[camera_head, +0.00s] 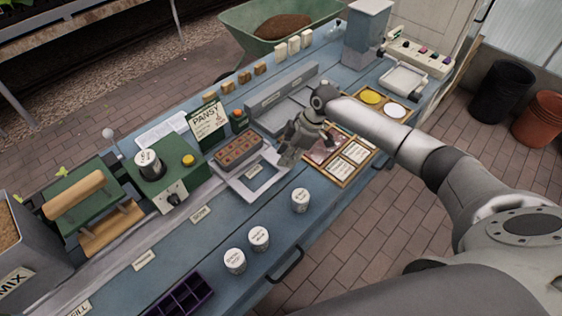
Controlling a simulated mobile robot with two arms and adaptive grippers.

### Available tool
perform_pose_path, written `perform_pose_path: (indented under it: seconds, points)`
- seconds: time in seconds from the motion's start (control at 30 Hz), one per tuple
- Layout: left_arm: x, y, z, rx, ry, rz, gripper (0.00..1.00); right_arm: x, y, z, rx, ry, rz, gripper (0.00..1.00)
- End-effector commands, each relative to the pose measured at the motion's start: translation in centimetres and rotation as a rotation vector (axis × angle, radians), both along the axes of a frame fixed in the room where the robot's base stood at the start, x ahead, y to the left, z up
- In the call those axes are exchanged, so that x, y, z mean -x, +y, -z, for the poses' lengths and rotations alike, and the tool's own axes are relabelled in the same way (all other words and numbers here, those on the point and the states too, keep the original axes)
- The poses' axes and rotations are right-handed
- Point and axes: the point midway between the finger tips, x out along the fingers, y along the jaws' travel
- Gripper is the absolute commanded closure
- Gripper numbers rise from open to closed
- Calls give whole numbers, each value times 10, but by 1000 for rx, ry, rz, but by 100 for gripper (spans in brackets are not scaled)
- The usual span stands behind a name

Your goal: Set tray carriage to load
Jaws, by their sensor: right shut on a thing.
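The tray carriage looks to be the pale grey frame (277,182) with a dark opening, on the blue bench near the middle. A brown seed tray (239,149) with several cells sits at its back left. My right gripper (287,158) reaches in from the right and points down at the carriage's right side. It is shut, apparently on the carriage there; its fingers hide the point of contact. My left gripper is not in view.
A grey rail (115,262) with small labels runs along the bench to the left. White canisters (259,238) stand in front of it. A green press machine (163,171) is left of the carriage. A wooden card tray (348,160) lies right of my gripper.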

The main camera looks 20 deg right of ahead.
Motion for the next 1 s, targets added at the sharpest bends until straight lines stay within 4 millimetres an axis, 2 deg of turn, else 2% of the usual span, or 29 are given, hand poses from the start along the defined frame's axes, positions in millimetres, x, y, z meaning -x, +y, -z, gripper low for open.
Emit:
perform_pose_path:
  seconds: [0.37,0.4,0.57,0.87,1.0]
  points:
    - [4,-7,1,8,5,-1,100,-2,-6,0,6,-2,3,100]
    - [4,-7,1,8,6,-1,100,-2,-6,0,7,-3,3,69]
    - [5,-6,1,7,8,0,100,-2,-5,0,5,-2,3,50]
    - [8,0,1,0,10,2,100,-1,-4,-1,2,-1,2,50]
    - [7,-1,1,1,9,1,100,0,-8,-11,3,-2,2,50]
